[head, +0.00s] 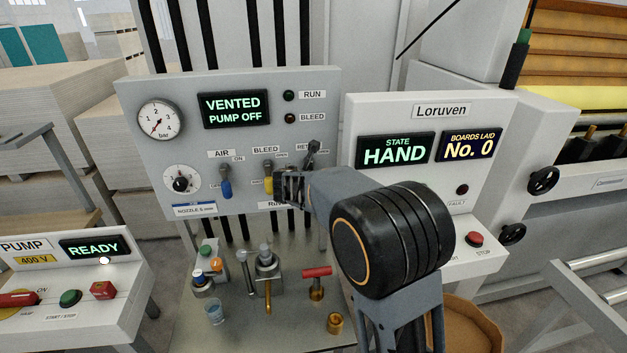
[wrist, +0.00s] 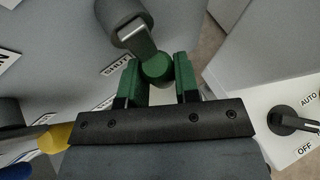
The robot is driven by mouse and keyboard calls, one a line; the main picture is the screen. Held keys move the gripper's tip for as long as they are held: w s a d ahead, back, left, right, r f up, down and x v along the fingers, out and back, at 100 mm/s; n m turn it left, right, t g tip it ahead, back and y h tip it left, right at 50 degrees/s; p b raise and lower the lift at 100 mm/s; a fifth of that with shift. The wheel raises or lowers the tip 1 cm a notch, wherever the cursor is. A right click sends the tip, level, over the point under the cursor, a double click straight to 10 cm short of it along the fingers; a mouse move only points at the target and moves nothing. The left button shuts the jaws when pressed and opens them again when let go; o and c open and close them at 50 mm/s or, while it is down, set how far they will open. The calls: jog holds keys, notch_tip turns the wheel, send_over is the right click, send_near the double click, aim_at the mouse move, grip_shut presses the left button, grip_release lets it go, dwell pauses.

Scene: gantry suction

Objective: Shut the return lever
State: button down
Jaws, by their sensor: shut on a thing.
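The return lever (head: 312,152) is at the right end of the grey valve panel in the head view, its lower part hidden behind my arm. In the wrist view the lever's grey arm (wrist: 140,38) runs down and slightly right from its pivot to a green grip (wrist: 157,70). A SHUT label (wrist: 117,65) is on the panel left of the grip. My gripper (wrist: 158,78) is shut on the green grip, with one green-padded finger on each side. In the head view my gripper (head: 290,187) is in front of the panel, its fingertips hard to make out.
The yellow bleed lever (head: 268,184) hangs close to the left of my gripper, and the blue air lever (head: 225,187) is farther left. The white Loruven console (head: 390,112) stands at right, with a black AUTO/OFF switch (wrist: 285,120). Fittings stand on the bench below.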

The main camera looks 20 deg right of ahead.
jog(key=shift+r, duration=0.25)
jog(key=c, duration=1.1)
grip_release()
jog(key=shift+o, duration=1.3)
jog(key=shift+f, duration=0.1)
jog(key=b+v, duration=0.1)
jog(key=v, duration=1.2)
jog(key=shift+s+r, duration=0.25)
jog(key=shift+s, duration=0.05)
jog(key=shift+a, duration=0.1)
